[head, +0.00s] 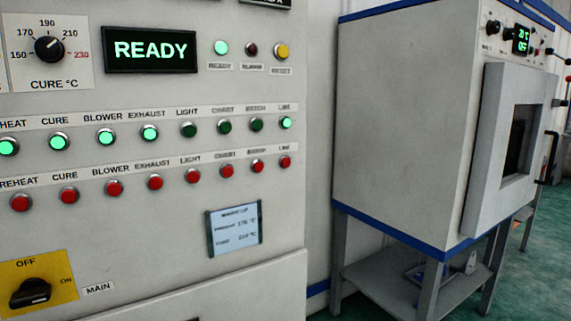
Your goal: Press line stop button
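The line stop button (285,162) is the small red round button at the right end of the lower row, under a small label that seems to read LINE. It sits on the pale control panel (150,235). Above it is the matching green line button (286,123), which is lit bright. My gripper is not in view, so its state does not show.
Other red buttons (155,182) run left along the same row, close together. The green row (149,133) above has several lit buttons. A rotary main switch (30,292) is at lower left. An oven (400,110) stands right of the panel on a frame.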

